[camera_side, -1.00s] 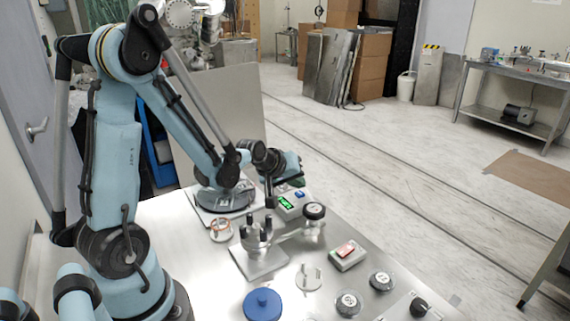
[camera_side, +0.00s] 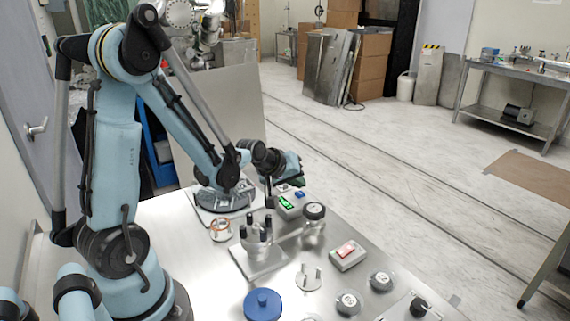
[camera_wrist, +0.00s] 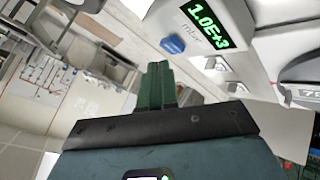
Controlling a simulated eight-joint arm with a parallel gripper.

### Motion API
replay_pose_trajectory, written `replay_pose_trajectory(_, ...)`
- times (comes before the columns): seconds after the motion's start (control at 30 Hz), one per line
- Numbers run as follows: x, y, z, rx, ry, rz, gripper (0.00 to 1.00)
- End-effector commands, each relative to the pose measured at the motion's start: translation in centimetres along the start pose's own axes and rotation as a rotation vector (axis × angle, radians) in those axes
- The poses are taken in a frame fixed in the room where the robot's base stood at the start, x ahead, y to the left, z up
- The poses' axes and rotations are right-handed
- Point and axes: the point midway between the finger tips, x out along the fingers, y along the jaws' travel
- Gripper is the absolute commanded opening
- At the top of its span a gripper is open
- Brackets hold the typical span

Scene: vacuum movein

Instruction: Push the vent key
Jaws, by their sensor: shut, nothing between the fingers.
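A pale instrument box (camera_side: 290,208) with a lit green display stands at the back of the steel table. It also shows in the wrist view (camera_wrist: 222,17), where the display reads 1.0E+3 above the word mbar. A blue key (camera_wrist: 172,44) sits at the box's edge; I take it as the vent key. It shows as a small blue patch in the side view (camera_side: 299,194). My gripper (camera_wrist: 157,68) has its green fingers together and empty. In the wrist view the tips lie just below the blue key in the picture. I cannot tell whether they touch it.
A metal fixture with dark uprights (camera_side: 258,256) stands in front of the box. A black-topped knob (camera_side: 314,211) is to the box's right. A box with a red switch (camera_side: 347,254), several dials and a blue disc (camera_side: 262,303) stand nearer the camera.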

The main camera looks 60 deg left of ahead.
Motion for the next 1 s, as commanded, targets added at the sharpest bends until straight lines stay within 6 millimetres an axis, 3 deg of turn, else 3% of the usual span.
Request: replay_pose_trajectory(1.0, 0.64, -0.46, 0.46, 0.000, 0.000, 0.000, 0.00)
